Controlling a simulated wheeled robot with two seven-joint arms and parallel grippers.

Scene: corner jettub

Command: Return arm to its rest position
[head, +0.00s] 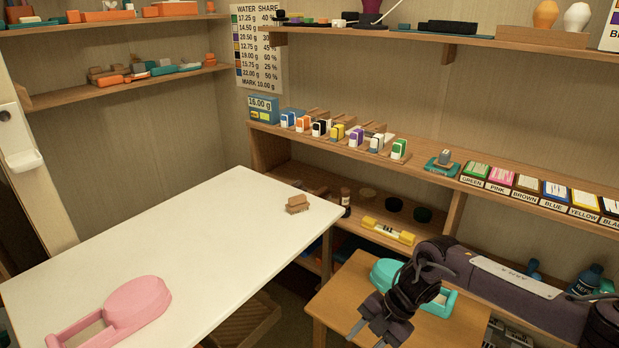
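My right arm (510,285) comes in from the right, dark purple with a pale label plate and black cables round its wrist. Its gripper (366,338) points down and to the left, at the bottom of the picture. Two finger parts show apart with nothing seen between them, so it looks open and empty. It is in front of a small wooden table (335,303) and partly covers a turquoise tub-shaped object (388,270) there. I cannot tell its height above the table. My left gripper is not in view.
A white table (200,240) at left holds a pink tub-shaped object (135,303) and a small brown brush-like block (298,204). Behind, a wooden shelf (430,172) carries several coloured blocks and labelled cards. A yellow object (388,231) lies on the lower shelf. The white table's middle is clear.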

